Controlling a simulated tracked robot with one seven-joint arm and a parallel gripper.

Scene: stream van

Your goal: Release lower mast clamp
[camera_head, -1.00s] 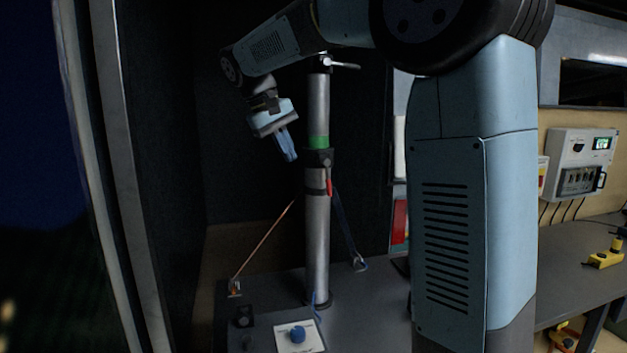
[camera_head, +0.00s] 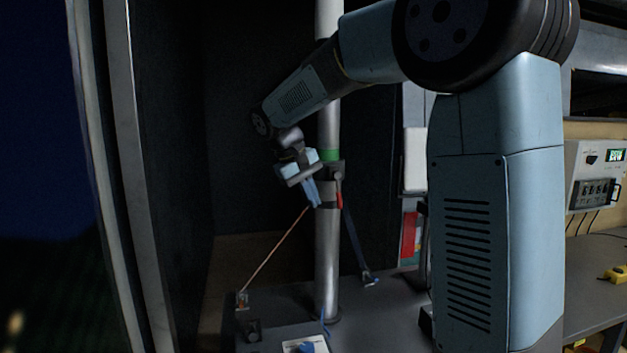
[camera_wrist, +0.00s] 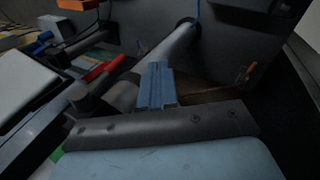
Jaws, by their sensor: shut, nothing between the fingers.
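The grey metal mast (camera_head: 327,260) stands upright from a dark bench, with a green band (camera_head: 330,155) around it. Just below the band is a dark clamp collar (camera_head: 334,170) with a red lever (camera_head: 340,200) hanging down on its right side. My gripper (camera_head: 317,204) is shut and empty, its blue fingers pointing down close to the left front of the mast, near the collar's height. I cannot tell whether they touch it. In the wrist view, my shut fingers (camera_wrist: 157,88) lie in front of the mast (camera_wrist: 172,45), with the red lever (camera_wrist: 103,69) to their left.
An orange strap (camera_head: 272,250) and a dark blue strap (camera_head: 355,245) run from the mast down to the bench. A panel with a blue knob (camera_head: 307,347) is at the bottom. A control box (camera_head: 594,175) hangs at the right.

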